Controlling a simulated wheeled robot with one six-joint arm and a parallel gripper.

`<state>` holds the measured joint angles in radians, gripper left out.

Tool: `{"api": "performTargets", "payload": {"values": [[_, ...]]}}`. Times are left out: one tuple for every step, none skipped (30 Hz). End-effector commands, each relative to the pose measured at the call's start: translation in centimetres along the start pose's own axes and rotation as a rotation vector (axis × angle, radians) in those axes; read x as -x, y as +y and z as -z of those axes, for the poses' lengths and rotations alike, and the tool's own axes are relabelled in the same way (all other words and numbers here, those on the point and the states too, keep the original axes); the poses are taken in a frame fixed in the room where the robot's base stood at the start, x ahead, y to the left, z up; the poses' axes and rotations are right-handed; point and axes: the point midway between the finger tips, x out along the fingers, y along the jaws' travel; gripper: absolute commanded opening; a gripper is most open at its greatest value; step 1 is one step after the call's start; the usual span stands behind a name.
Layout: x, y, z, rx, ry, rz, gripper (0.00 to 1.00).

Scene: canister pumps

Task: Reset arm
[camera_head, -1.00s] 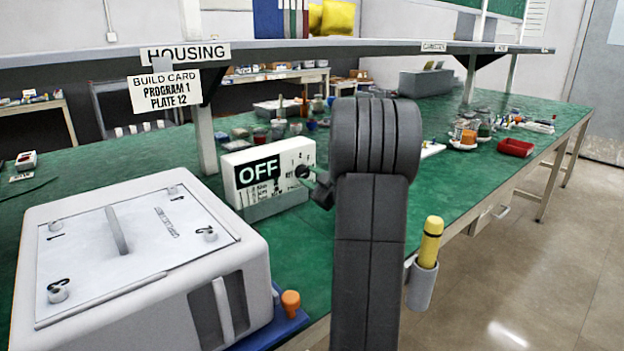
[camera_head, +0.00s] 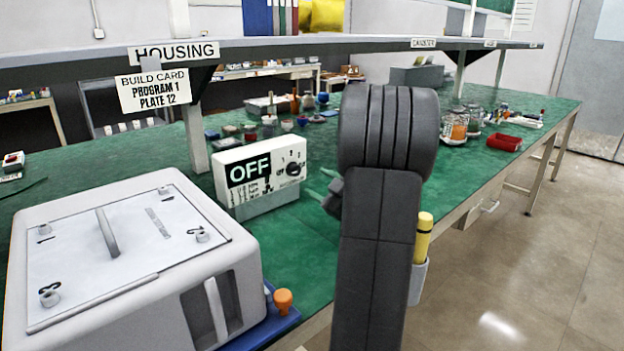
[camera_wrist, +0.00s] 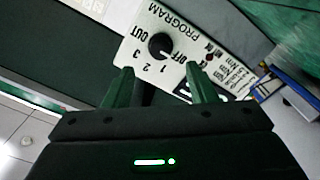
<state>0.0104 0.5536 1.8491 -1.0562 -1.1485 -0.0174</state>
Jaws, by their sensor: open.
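My arm stands upright in the middle of the head view, and my gripper (camera_head: 328,187) shows as green fingertips at its left side. In the wrist view my gripper (camera_wrist: 160,90) has its two green fingers apart with nothing between them. Beyond the fingertips is the white control box (camera_head: 233,180) with its OFF display and black knob (camera_head: 293,169). In the wrist view the knob (camera_wrist: 160,45) lies ahead of the fingers, beside the marks 1, 2, 3, OFF and OUT. The gripper is apart from the box.
A large white housing unit (camera_head: 130,290) with a numbered top plate stands at the front left. A shelf (camera_head: 330,43) runs above the green bench (camera_head: 480,170). A build card (camera_head: 154,90) hangs from it.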

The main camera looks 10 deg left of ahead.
Motion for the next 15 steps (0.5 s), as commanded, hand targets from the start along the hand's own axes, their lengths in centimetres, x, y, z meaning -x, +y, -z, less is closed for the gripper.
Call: {"api": "performTargets", "payload": {"values": [[0.25,0.02,0.03,0.000,0.000,0.000,0.51],[0.32,0.00,0.04,0.001,0.000,0.000,0.51],[0.37,-0.02,0.04,0.001,0.001,0.001,0.51],[0.38,-0.02,0.04,0.001,0.001,0.001,0.51],[0.38,-0.03,0.04,0.001,0.001,0.001,0.51],[0.37,-0.03,0.03,0.001,0.001,0.001,0.51],[0.36,-0.03,0.03,0.001,0.001,0.001,0.51],[0.36,-0.03,0.03,0.001,0.001,0.001,0.51],[0.35,-0.03,0.03,0.001,0.001,0.001,0.51],[0.34,-0.03,0.03,0.001,0.001,0.001,0.51],[0.31,-0.04,0.02,0.001,0.001,0.001,0.51],[0.20,-0.05,0.02,0.001,0.001,0.001,0.51],[0.06,-0.05,0.00,0.001,0.001,0.001,0.51],[-0.13,-0.06,-0.01,0.001,0.001,0.001,0.51],[-0.48,-0.08,-0.03,0.000,0.002,0.002,0.51]]}}
